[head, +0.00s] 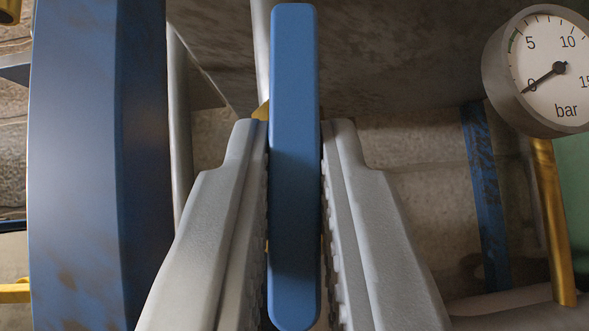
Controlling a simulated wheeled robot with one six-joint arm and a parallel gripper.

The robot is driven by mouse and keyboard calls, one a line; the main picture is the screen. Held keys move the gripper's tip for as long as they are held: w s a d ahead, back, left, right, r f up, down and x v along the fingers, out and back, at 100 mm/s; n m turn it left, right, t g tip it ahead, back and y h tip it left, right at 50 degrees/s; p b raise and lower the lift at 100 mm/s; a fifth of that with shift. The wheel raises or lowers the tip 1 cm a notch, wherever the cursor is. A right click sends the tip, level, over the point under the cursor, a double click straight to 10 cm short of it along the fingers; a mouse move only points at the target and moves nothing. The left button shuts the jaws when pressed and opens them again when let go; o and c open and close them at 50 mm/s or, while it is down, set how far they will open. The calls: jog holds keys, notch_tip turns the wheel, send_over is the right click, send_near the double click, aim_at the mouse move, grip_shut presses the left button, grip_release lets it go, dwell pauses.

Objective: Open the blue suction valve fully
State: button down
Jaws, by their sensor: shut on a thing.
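The blue valve handle (295,110) is a long flat bar with rounded ends. It stands upright in the middle of the head view, lengthwise from top to bottom. My gripper (295,150) is shut on it, with one grey ribbed finger on its left side and one on its right. The handle's upper end rises above the fingertips.
A large blue, rust-marked upright post (98,160) stands close on the left. A round pressure gauge (545,72) marked in bar, needle near 0, sits on a brass stem at upper right. A narrow blue strip (486,200) and a stone wall (415,170) are behind.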

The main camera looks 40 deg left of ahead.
jog(key=n+g+y, duration=0.1)
jog(key=n+y, duration=0.1)
jog(key=n, duration=0.1)
jog(key=shift+f+g, duration=0.1)
jog(key=shift+g, duration=0.2)
jog(key=shift+n+g+y, duration=0.4)
jog(key=shift+n+y, duration=0.2)
jog(key=shift+y, duration=0.2)
jog(key=c, duration=1.5)
grip_release()
jog(key=shift+d, duration=0.1)
jog(key=shift+o, duration=0.2)
jog(key=v, duration=1.7)
jog(key=shift+s+f, duration=0.1)
